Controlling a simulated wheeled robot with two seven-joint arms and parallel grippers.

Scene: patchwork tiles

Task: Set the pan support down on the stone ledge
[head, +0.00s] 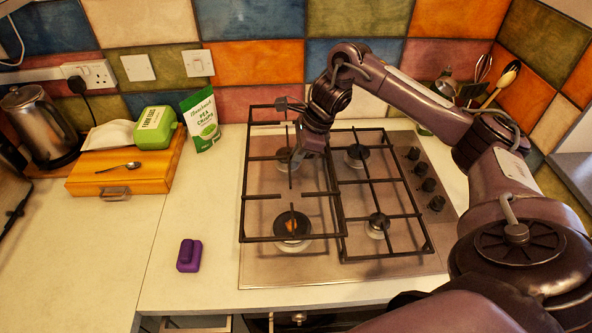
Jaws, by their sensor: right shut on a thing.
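The black pan support (246,190), a rectangular wire grate, is over the left half of the steel hob (300,266). Its back edge shows higher than the hob's back edge, so it looks lifted; the gap beneath is hard to judge. My right gripper (292,132) is shut on the pan support near its back right, and the gripper hides part of the bars. A second black grate (385,183) sits on the hob's right half. The pale worktop (190,291) left of the hob is the likely stone ledge. My left gripper is out of view.
A purple object (189,255) lies on the worktop left of the hob. A wooden box (125,178) with a spoon and green tub (155,127), a green packet (201,118) and a kettle (40,124) stand at back left. The front left worktop is clear.

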